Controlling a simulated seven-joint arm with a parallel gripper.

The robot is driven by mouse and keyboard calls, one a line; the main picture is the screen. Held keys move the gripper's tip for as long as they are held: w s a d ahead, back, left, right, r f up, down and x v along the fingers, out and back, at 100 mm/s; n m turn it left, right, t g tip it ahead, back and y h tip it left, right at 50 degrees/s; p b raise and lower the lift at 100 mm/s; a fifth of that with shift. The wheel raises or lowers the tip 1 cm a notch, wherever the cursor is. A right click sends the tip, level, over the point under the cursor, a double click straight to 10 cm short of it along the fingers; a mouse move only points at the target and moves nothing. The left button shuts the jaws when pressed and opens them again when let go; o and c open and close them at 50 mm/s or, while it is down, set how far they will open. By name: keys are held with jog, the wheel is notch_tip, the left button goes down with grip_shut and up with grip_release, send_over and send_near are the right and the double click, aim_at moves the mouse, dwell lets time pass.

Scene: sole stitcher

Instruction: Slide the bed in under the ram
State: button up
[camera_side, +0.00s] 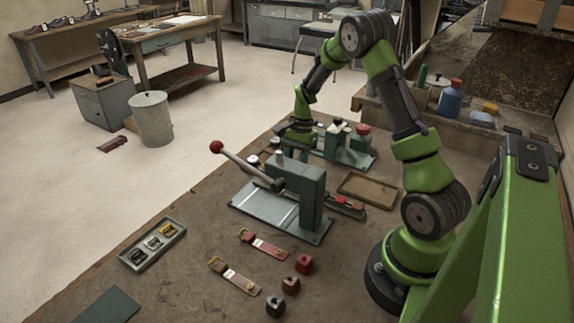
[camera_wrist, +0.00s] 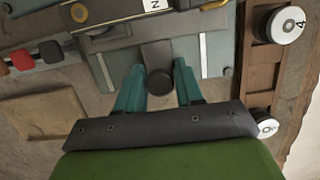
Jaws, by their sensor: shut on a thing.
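In the wrist view, my gripper's teal fingers (camera_wrist: 158,78) are shut on a dark round-ended handle (camera_wrist: 157,55), apparently the bed's. It lies over a grey plate (camera_wrist: 215,52) with pale strips on both sides. In the side view, the teal press (camera_side: 312,185) has a red-balled lever (camera_side: 216,147) and stands on a grey base plate (camera_side: 268,208). My gripper (camera_side: 294,148) is behind it, its fingertips hidden.
A holder with red and dark blocks (camera_side: 345,205) juts out to the press's right, near a shallow brown tray (camera_side: 367,190). A second green device (camera_side: 345,148) stands behind. White-topped spools (camera_wrist: 285,25) line the wrist view's right. Red-ended straps (camera_side: 263,246) lie in front.

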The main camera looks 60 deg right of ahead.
jog(key=shift+a, duration=2.05)
jog(key=shift+a, duration=1.95)
jog(key=o, duration=0.6)
jog(key=shift+r, duration=0.1)
jog(key=shift+a+v, duration=0.25)
jog(key=shift+v, duration=0.75)
jog(key=shift+a+v, duration=0.25)
jog(key=shift+v, duration=0.8)
jog(key=shift+a+v, duration=0.25)
jog(key=shift+v, duration=0.75)
jog(key=shift+d+r, duration=0.1)
jog(key=shift+r, duration=0.1)
jog(key=d, duration=1.2)
